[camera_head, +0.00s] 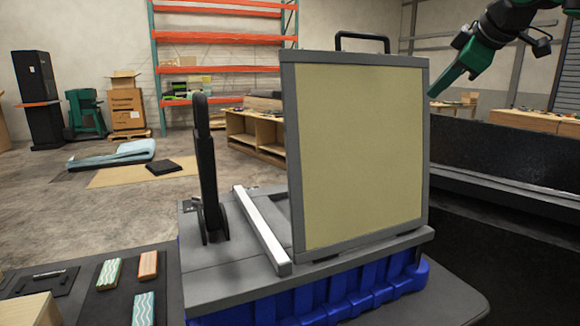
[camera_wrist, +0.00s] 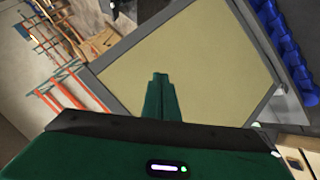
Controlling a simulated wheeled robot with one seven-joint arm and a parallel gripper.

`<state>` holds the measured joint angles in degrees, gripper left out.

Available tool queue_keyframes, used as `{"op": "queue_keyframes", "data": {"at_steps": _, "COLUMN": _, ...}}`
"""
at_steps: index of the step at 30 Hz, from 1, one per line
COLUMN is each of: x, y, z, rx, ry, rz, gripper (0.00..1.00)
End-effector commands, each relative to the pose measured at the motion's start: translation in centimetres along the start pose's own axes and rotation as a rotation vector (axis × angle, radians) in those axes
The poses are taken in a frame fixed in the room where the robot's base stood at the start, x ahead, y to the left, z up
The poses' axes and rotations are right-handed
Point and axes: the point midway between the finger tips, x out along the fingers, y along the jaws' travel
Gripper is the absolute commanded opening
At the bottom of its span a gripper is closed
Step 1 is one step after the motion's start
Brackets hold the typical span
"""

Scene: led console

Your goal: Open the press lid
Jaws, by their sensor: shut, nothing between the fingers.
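The press lid (camera_head: 360,150) is a grey-framed panel with a tan inner face. It stands raised, almost upright, at the right side of the grey press base (camera_head: 222,275). A black handle (camera_head: 362,38) rises from its top edge. The lid's tan face also fills the middle of the wrist view (camera_wrist: 205,65). My green gripper (camera_head: 434,94) is shut and empty, with its tip just right of the lid's upper right edge. In the wrist view my shut fingers (camera_wrist: 160,78) overlap the tan face; I cannot tell whether they touch it.
A black upright lever (camera_head: 206,165) and a silver bar (camera_head: 262,230) are on the base, above a blue lower body (camera_head: 330,299). Striped blocks (camera_head: 108,273) lie on a dark tray at lower left. A black panelled surface (camera_head: 500,160) is at right.

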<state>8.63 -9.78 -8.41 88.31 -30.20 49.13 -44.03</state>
Motion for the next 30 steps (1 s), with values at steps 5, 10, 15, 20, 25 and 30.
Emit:
{"op": "queue_keyframes", "data": {"at_steps": 5, "x": 1.6, "y": -6.6, "z": 9.9, "rx": 0.366, "ry": -0.181, "rz": -0.073, "gripper": 0.0}}
{"op": "queue_keyframes", "data": {"at_steps": 10, "x": 1.8, "y": -14.0, "z": 18.2, "rx": 0.681, "ry": -0.361, "rz": -0.112, "gripper": 0.0}}
{"op": "queue_keyframes", "data": {"at_steps": 15, "x": 0.9, "y": -22.5, "z": 25.5, "rx": 0.967, "ry": -0.551, "rz": -0.13, "gripper": 0.0}}
{"op": "queue_keyframes", "data": {"at_steps": 20, "x": -0.8, "y": -30.8, "z": 31.2, "rx": 1.206, "ry": -0.736, "rz": -0.124, "gripper": 0.0}}
{"op": "queue_keyframes", "data": {"at_steps": 25, "x": -2.8, "y": -37.7, "z": 35.1, "rx": 1.384, "ry": -0.894, "rz": -0.103, "gripper": 0.0}}
{"op": "queue_keyframes", "data": {"at_steps": 30, "x": -3.9, "y": -41.1, "z": 36.7, "rx": 1.464, "ry": -0.973, "rz": -0.085, "gripper": 0.14}}
